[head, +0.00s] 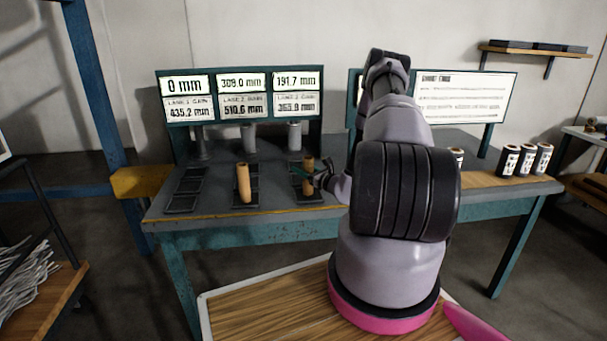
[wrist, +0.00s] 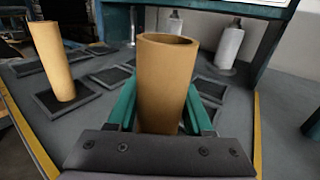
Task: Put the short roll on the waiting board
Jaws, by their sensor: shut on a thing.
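My gripper (head: 314,174) is shut on a tan roll (wrist: 160,85) at the right lane of the bench. The roll stands upright between the green fingers in the wrist view; its base is hidden there, so I cannot tell whether it touches the rack (head: 309,197). A second tan roll (head: 243,184) stands upright on the middle rack (head: 246,202), left of my gripper, and also shows in the wrist view (wrist: 52,62). It looks taller than the held roll in the head view. No board is labelled as the waiting board.
The left rack (head: 184,192) is empty. A display (head: 240,97) at the back reads 0 mm, 309.0 mm and 191.7 mm on top. A yellow-brown ledge (head: 140,181) adjoins the bench's left end. Dark labelled cylinders (head: 526,160) stand on wood at right.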

